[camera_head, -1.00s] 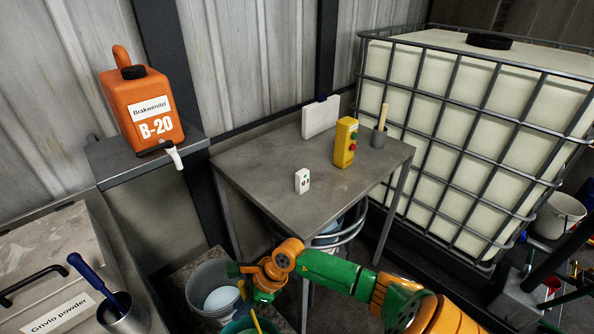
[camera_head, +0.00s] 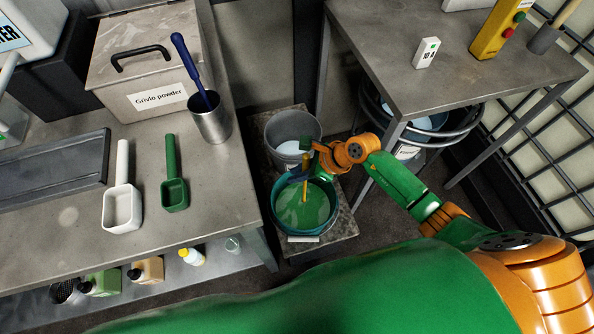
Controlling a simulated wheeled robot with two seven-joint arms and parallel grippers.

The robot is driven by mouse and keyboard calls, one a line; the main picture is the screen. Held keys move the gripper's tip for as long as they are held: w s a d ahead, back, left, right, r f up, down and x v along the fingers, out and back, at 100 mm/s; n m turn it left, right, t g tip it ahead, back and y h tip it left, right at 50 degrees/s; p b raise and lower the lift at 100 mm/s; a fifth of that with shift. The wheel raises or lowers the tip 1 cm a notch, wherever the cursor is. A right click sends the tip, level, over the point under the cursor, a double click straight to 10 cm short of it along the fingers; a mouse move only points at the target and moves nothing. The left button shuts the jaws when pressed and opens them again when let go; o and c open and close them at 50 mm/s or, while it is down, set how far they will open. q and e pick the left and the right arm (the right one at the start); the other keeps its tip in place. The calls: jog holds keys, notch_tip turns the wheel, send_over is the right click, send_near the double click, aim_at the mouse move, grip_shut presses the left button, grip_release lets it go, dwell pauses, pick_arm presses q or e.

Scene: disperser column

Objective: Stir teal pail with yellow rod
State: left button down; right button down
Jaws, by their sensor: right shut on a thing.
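The teal pail (camera_head: 283,228) stands on a low platform, with green liquid inside. The yellow rod (camera_head: 304,190) stands nearly upright in the pail, its lower end in the liquid. My right gripper (camera_head: 306,168) is shut on the rod's upper part, above the pail's far rim. The fingertips are small and partly hidden by the wrist. My left gripper is not in view.
A grey pail (camera_head: 292,127) stands just behind the teal one. The left bench (camera_head: 75,228) holds a powder box (camera_head: 150,65), a metal cup (camera_head: 210,124), a white scoop (camera_head: 122,200) and a green scoop (camera_head: 174,190). A steel table (camera_head: 420,95) stands right.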

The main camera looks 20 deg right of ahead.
notch_tip(320, 180, down, 12)
jog(key=b, duration=1)
jog(key=shift+b, duration=0.3)
